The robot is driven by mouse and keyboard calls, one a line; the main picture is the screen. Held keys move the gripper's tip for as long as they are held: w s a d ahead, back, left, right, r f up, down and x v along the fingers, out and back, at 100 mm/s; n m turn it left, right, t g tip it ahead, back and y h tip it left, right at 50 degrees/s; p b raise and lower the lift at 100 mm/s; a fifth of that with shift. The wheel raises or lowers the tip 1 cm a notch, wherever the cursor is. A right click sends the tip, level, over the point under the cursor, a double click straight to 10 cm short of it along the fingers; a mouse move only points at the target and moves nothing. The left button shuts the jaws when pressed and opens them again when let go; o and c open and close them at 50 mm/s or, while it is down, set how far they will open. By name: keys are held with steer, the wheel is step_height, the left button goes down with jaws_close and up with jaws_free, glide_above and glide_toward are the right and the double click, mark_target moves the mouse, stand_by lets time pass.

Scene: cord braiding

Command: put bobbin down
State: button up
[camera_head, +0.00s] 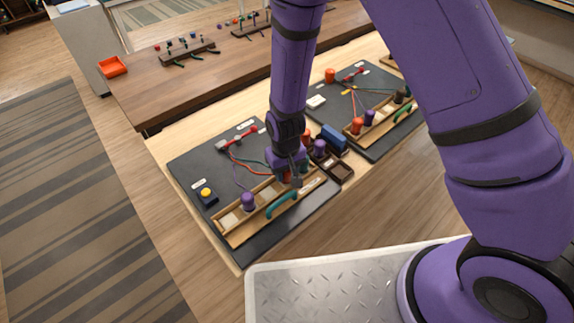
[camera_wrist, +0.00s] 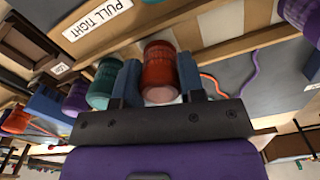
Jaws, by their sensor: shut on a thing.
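My gripper (camera_head: 293,182) is low over the right part of the near wooden rack (camera_head: 226,224) on the dark mat. In the wrist view its blue fingers (camera_wrist: 160,82) are shut on an orange-red bobbin (camera_wrist: 159,70). Whether the bobbin touches the rack floor cannot be told. A teal bobbin (camera_wrist: 105,82) stands just outside one finger, very close to it. Coloured cords run from the bobbins to a red-and-white piece (camera_head: 238,138) at the mat's back. My gripper and wrist hide part of the rack in the head view.
A green handle (camera_head: 282,205) lies along the rack's front. Dark bins (camera_head: 341,171) with a purple bobbin (camera_head: 320,147) and a blue block (camera_head: 334,138) stand to the right. A yellow button box (camera_head: 206,196) is at left. A second mat holds another rack.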

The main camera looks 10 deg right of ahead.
steer(key=shift+f, duration=0.25)
steer(key=o, duration=0.9)
step_height(320, 180, up, 13)
steer(key=shift+f, duration=0.2)
